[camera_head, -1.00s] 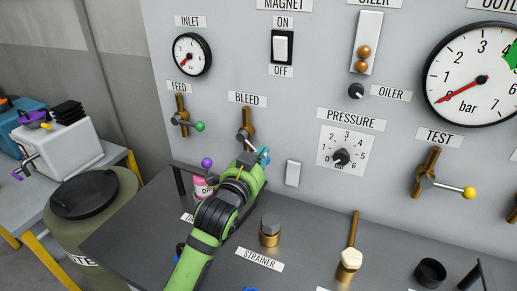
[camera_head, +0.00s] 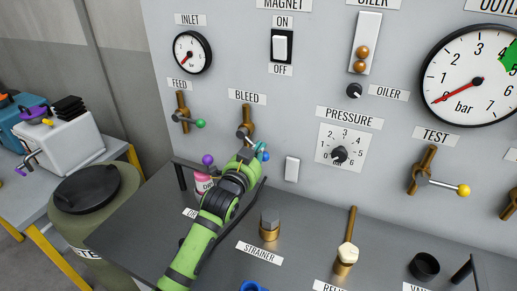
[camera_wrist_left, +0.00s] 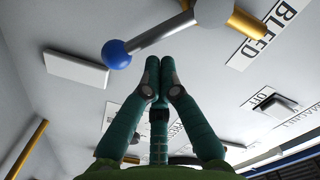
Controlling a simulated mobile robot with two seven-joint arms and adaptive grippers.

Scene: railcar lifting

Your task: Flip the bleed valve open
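The bleed valve (camera_head: 245,121) is a brass fitting on the grey panel under the BLEED label (camera_head: 247,97). Its lever ends in a blue ball (camera_head: 264,154), partly behind my left gripper (camera_head: 254,152) in the head view. In the left wrist view the grey lever (camera_wrist_left: 160,32) slants down left from the brass pipe (camera_wrist_left: 246,22) to the blue ball (camera_wrist_left: 117,54). My left gripper's fingertips (camera_wrist_left: 160,66) are together with nothing visible between them. They appear just below the lever, right of the ball; contact cannot be told. My right gripper is not in view.
The feed valve (camera_head: 183,113) with a green ball is to the left. A strainer fitting (camera_head: 269,225) stands on the dark shelf to the right. A white plate (camera_head: 292,169) is on the panel right of the gripper.

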